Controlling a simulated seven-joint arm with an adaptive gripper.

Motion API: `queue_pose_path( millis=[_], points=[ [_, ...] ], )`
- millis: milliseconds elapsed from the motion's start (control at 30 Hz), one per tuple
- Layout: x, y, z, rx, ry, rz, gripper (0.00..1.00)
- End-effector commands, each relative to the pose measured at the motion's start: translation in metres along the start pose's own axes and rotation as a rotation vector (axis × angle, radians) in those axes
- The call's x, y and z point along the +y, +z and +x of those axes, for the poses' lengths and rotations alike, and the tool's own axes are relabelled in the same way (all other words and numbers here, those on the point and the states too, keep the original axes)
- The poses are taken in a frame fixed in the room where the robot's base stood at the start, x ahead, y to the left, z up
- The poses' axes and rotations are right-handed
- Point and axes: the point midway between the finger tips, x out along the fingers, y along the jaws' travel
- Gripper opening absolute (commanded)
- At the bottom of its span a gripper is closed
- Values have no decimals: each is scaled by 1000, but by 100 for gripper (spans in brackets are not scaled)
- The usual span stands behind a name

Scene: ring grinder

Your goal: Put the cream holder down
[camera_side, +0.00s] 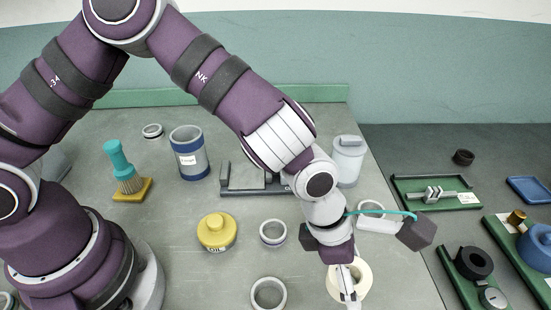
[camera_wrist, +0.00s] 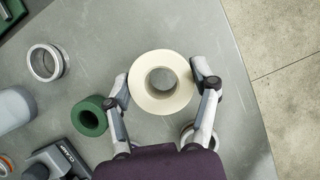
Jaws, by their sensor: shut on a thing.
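The cream holder is a thick ring with a round hole through its middle. In the wrist view the cream holder (camera_wrist: 142,84) sits between the two fingertips of my gripper (camera_wrist: 163,88), which touch it on opposite sides. In the side view the cream holder (camera_side: 365,280) is at the lower right of the grey bench, with my gripper (camera_side: 347,283) over it and partly hiding it. My gripper is shut on it. I cannot tell whether its underside touches the bench.
A green ring (camera_wrist: 89,117) and a metal ring (camera_wrist: 46,62) lie left of the holder. Another metal ring (camera_side: 268,293) and a yellow oil can (camera_side: 216,235) are on the bench. The bench edge (camera_side: 415,250) runs close on the right. Green trays (camera_side: 437,194) stand beyond it.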

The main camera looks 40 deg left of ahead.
Motion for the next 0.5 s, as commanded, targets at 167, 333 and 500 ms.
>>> queue_pose_path(
  millis=[167,333,500],
  points=[
    [6,32,18,1,-1,1,23],
    [11,50,27,1,-1,0,23],
    [13,52,39,5,-1,2,23]
  ],
)
